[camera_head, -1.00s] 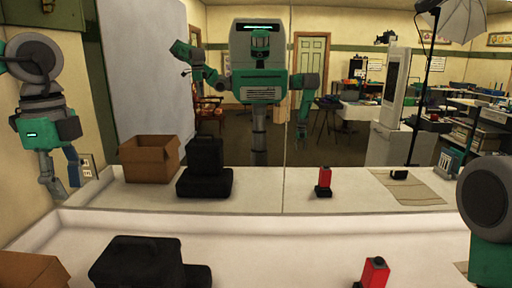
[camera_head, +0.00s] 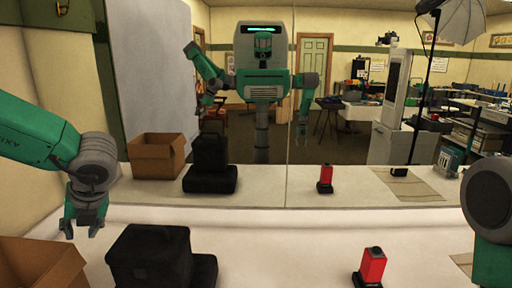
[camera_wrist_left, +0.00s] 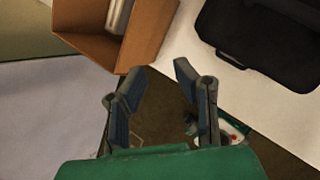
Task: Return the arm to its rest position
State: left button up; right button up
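My left arm comes in from the left edge in the head view. Its gripper (camera_head: 82,228) hangs pointing down, above and beside the cardboard box (camera_head: 45,262) at the front left. In the left wrist view the fingers (camera_wrist_left: 160,70) are spread with nothing between them, and the box (camera_wrist_left: 150,35) lies beyond the tips.
A black case (camera_head: 150,258) stands right of the box; it also shows in the wrist view (camera_wrist_left: 265,40). A red and black object (camera_head: 371,266) stands further right on the white counter (camera_head: 270,250). A metallic cylinder (camera_wrist_left: 118,15) lies in the box. A mirror (camera_head: 250,190) rises behind.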

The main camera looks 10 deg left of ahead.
pick_arm(q)
jog(key=s+d+f+m+t+h, duration=0.1)
jog(key=s+d+f+m+t, duration=0.15)
jog(key=f+m, duration=0.95)
jog(key=s+d+f+m+t, duration=0.1)
jog(key=s+d+f+m, duration=0.3)
jog(key=f+m, duration=0.85)
jog(key=s+d+f+m+g+h+b, duration=0.1)
jog(key=s+d+f+m+g+h, duration=0.2)
jog(key=s+m, duration=0.75)
jog(key=s+d+f+m+g+h, duration=0.2)
jog(key=s+d+f+m, duration=0.25)
jog(key=s+m, duration=0.55)
notch_tip(320, 180, down, 15)
jog(key=w+d+b, duration=0.1)
jog(key=b, duration=1.4)
jog(key=shift+w+d+r+t+b, duration=0.15)
jog(key=shift+w+d+t+b, duration=0.15)
jog(key=shift+t, duration=0.15)
pick_arm(e)
notch_tip(320, 180, down, 17)
jog(key=shift+r, duration=0.15)
jog(key=shift+c, duration=0.4)
